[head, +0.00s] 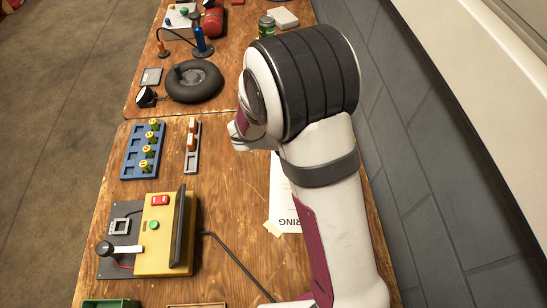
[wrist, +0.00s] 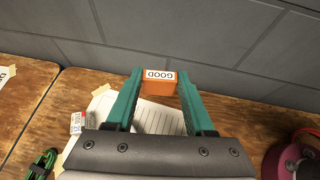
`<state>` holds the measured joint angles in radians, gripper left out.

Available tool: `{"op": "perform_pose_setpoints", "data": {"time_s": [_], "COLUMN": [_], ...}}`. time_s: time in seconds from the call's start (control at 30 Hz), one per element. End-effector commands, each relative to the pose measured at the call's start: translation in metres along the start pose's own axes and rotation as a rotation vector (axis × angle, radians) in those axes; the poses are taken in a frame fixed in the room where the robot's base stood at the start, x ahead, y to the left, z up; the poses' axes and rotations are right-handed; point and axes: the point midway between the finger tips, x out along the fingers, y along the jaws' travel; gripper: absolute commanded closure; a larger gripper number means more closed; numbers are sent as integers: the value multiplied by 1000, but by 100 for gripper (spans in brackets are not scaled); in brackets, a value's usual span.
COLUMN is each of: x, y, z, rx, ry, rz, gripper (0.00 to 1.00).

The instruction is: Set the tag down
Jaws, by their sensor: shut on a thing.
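The tag is an orange block with a white label reading GOOD (wrist: 159,86). In the wrist view it sits between the teal fingertips of my gripper (wrist: 160,78), which is shut on it. The tag appears held above the table, over a white lined sheet (wrist: 155,117); its exact height cannot be told. In the head view my arm hides the tag and the fingertips. A narrow grey rack (head: 192,166) holding orange-brown blocks (head: 192,136) stands on the near table, left of my arm.
A blue tray (head: 131,152) with several yellow-green pieces lies left of the rack. A yellow box (head: 154,252) with buttons and a dark upright panel (head: 180,227) stands nearer. A paper sheet (head: 281,190) is partly under my arm. A grey wall (head: 420,170) bounds the right side.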

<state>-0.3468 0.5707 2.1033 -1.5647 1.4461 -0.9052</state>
Motion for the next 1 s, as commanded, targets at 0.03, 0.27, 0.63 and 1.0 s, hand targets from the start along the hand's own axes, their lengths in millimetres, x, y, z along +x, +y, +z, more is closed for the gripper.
{"op": "perform_pose_setpoints", "data": {"time_s": [0.03,0.27,0.63,1.0], "x": [-6,-32,-23,-54], "y": [9,42,52,89], "z": [4,8,-32,-111], "rx": [-55,-250,-320,-315], "ry": [0,0,0,-1], "rz": [103,461,575,578], "gripper": [99,99,99,99]}}
